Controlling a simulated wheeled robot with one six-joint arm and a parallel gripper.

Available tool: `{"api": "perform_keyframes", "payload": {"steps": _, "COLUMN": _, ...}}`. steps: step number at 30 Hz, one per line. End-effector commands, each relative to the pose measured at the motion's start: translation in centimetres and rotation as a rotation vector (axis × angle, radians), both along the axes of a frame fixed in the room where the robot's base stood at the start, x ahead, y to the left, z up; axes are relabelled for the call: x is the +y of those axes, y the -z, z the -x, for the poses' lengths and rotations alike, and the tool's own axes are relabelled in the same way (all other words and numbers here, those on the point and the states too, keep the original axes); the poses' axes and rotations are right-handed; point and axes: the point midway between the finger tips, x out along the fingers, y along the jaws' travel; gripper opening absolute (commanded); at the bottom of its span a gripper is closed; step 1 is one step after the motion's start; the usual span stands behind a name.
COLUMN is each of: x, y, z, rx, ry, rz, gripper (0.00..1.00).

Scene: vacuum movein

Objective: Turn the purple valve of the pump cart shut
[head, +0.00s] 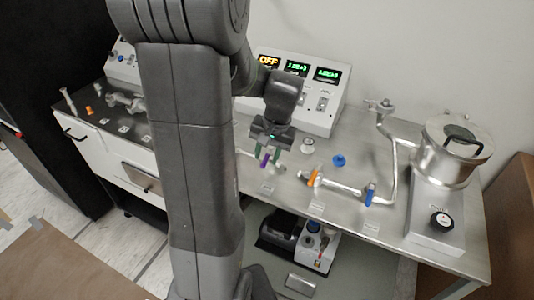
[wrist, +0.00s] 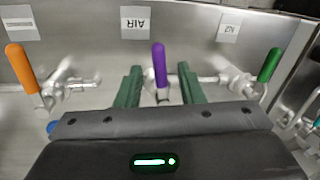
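The purple valve (wrist: 160,66) has a lever handle that points up in the wrist view, away from my gripper's body, towards the label marked AIR. In the head view the purple handle (head: 265,160) shows small at the front of the steel cart top. My gripper (wrist: 160,86) is open, with one green finger on each side of the purple valve. Gaps show between handle and both fingers, so it is not gripped. The gripper also shows in the head view (head: 266,152). The valve's base is partly hidden by my gripper body.
An orange valve handle (wrist: 22,68) and a green valve handle (wrist: 269,65) flank the purple one in the wrist view. A blue handle (head: 370,194) and a metal vessel (head: 438,160) stand to the right. A control box with lit displays (head: 298,68) stands behind.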

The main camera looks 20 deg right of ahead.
Motion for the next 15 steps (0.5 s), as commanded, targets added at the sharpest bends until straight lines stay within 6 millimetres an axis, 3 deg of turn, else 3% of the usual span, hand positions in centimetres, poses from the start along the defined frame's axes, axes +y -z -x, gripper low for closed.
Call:
{"api": "perform_keyframes", "payload": {"steps": 10, "x": 0.08, "y": 0.42, "z": -0.02, "rx": 0.000, "ry": 0.000, "rz": 0.000, "gripper": 0.35}}
{"api": "perform_keyframes", "payload": {"steps": 15, "x": 0.06, "y": 0.41, "z": -0.02, "rx": 0.000, "ry": 0.000, "rz": 0.000, "gripper": 0.02}}
